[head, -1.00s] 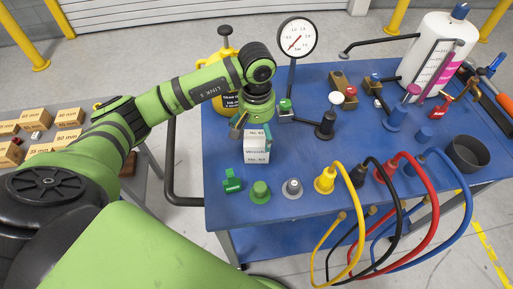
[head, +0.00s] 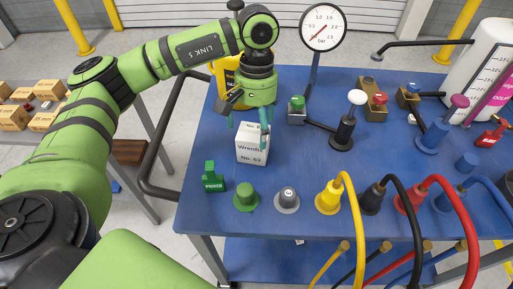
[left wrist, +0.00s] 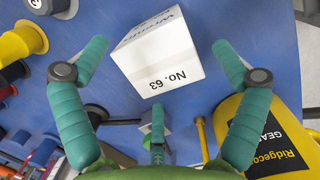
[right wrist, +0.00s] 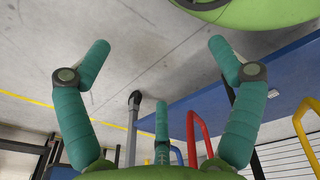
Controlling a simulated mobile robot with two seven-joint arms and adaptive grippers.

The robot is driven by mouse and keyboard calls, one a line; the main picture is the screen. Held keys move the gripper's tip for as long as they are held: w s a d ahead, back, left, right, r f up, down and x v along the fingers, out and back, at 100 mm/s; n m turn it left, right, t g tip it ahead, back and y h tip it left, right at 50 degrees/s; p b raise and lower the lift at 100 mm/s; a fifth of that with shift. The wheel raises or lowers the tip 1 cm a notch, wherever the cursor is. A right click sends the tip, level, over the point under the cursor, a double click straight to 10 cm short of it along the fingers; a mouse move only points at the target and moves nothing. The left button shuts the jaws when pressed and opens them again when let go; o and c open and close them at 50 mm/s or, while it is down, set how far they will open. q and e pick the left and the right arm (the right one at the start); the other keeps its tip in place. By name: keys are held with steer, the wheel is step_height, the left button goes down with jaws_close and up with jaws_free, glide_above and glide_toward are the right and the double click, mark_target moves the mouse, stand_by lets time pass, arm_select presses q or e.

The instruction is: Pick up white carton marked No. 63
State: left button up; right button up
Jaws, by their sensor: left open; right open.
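The white carton (head: 252,146) marked No. 63 stands upright on the blue table, near its left end. In the left wrist view the carton (left wrist: 165,62) sits between the spread fingers of my left gripper (left wrist: 158,44), with a gap on each side. In the head view my left gripper (head: 249,128) is open at the carton's top and back, with its fingers partly hiding the top. I cannot tell how deep the fingers reach. My right gripper (right wrist: 158,43) is open and empty over the grey floor, and is outside the head view.
A green block (head: 213,178), a green knob (head: 246,196) and a grey knob (head: 287,200) stand in front of the carton. A pressure gauge (head: 324,27) and a yellow container (left wrist: 268,135) are behind it. Yellow (head: 329,195), black and red cabled plugs stand to the right.

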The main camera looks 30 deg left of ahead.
mark_target(253, 147)
arm_select(q)
steer(key=f+p, duration=0.1)
steer(key=s+f+p, duration=0.1)
steer(key=shift+a+f, duration=0.2)
steer(key=shift+f, duration=0.2)
steer(key=shift+d+f, duration=0.25)
steer(key=shift+f, duration=0.9)
steer(key=shift+s+f, duration=0.1)
steer(key=shift+f, duration=0.3)
steer(key=shift+c, duration=1.2)
steer(key=c, duration=1.3)
steer(key=shift+s+f, duration=0.1)
steer(key=shift+c, duration=0.6)
arm_select(e)
steer(key=shift+g, duration=0.3)
steer(key=s+a+r, duration=0.1)
steer(key=s, duration=0.1)
steer(key=s+a+r, duration=0.1)
steer(key=s, duration=0.1)
steer(key=shift+s+a+r, duration=0.1)
steer(key=shift+a+r, duration=0.2)
